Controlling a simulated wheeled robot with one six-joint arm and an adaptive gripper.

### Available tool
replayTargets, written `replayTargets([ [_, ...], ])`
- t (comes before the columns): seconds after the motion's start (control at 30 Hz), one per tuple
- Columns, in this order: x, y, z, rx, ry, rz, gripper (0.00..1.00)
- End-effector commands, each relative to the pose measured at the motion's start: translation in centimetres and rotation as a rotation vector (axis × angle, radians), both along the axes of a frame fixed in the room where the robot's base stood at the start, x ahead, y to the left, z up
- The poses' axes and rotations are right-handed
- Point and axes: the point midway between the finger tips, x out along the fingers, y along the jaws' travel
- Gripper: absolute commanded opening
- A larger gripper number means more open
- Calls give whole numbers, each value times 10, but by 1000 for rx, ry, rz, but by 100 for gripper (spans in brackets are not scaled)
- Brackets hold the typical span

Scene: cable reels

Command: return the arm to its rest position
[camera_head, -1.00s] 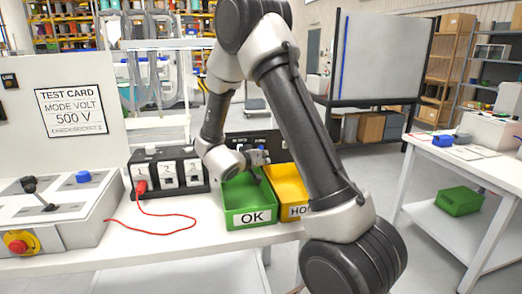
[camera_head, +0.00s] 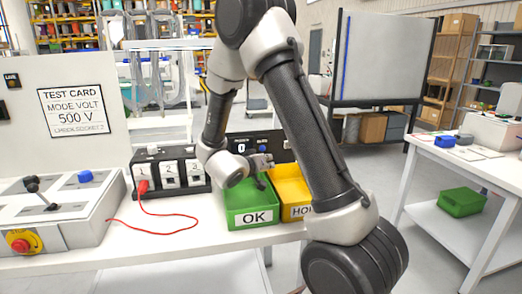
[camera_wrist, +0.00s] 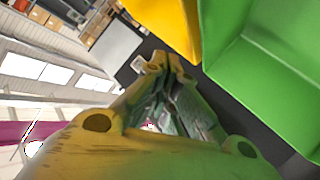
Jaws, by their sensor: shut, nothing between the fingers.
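My gripper (camera_head: 265,161) is above the back of the green OK bin (camera_head: 254,215) in the head view, close to the yellow bin (camera_head: 292,192) on its right. In the wrist view my gripper (camera_wrist: 162,64) is shut with nothing between its fingers. The green bin (camera_wrist: 262,70) fills the right of that view and the yellow bin (camera_wrist: 175,25) is at its top. My arm crosses the middle of the head view and hides part of the yellow bin's label.
A socket box (camera_head: 172,177) with a red lead (camera_head: 170,231) stands left of the bins. A control panel (camera_head: 62,215) is at the far left, below the test card (camera_head: 73,112). A black display box (camera_head: 272,146) is behind the gripper. A side table (camera_head: 480,165) is at right.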

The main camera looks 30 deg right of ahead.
Motion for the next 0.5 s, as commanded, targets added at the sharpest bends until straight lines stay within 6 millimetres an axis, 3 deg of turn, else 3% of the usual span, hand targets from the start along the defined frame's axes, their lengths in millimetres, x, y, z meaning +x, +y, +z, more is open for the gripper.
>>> replayTargets([
  [0.33,9,4,9,52,-34,48,0],
  [0.5,37,34,51,295,-141,295,0],
])
